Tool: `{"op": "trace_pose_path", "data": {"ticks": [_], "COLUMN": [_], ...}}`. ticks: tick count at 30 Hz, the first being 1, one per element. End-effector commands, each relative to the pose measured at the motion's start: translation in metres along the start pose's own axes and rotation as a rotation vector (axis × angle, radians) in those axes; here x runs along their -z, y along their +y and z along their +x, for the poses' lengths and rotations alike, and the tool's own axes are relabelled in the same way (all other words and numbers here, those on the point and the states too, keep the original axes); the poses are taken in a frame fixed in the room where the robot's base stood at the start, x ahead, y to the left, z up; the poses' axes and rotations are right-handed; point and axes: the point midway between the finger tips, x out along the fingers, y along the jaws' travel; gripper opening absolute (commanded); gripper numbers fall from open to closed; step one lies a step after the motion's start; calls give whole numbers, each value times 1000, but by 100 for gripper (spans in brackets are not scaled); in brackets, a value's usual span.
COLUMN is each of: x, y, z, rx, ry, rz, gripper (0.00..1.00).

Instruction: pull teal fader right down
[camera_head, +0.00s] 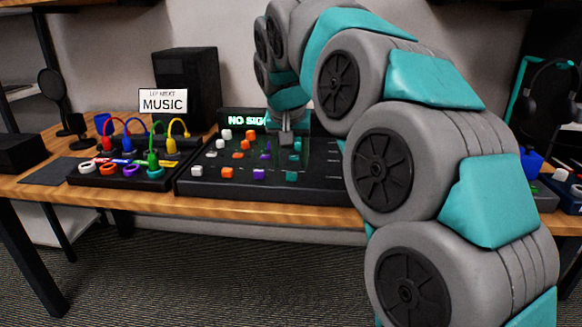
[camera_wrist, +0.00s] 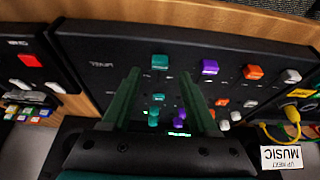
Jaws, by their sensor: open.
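The mixer board (camera_head: 330,185) is a dark sloped panel on the wooden table, with rows of coloured caps. A teal cap (camera_head: 292,176) sits at its front right; in the wrist view a teal cap (camera_wrist: 160,62) lies just beyond and between my fingertips. Other teal caps (camera_wrist: 158,98) show between the fingers. I cannot tell for sure which teal cap is the right fader. My gripper (camera_head: 287,139) is above the right part of the board, pointing down. In the wrist view my gripper (camera_wrist: 160,77) is open, its two green fingers apart with nothing gripped.
A purple cap (camera_wrist: 210,67) and an orange cap (camera_wrist: 253,72) are beside the teal one. A cable box (camera_head: 120,176) with coloured plugs stands left of the board. A MUSIC sign (camera_head: 163,102) and black speaker (camera_head: 195,85) stand behind. My arm hides the board's right end.

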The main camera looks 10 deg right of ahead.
Motion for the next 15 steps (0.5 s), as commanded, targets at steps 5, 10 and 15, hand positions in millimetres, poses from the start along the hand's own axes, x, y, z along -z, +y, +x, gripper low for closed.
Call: {"op": "trace_pose_path", "data": {"ticks": [5,10,15], "x": [1,1,1], "y": [0,0,0], "z": [-28,-43,-44], "rx": [2,3,2], "ry": [3,5,2], "rz": [2,1,1], "gripper": [60,60,60]}}
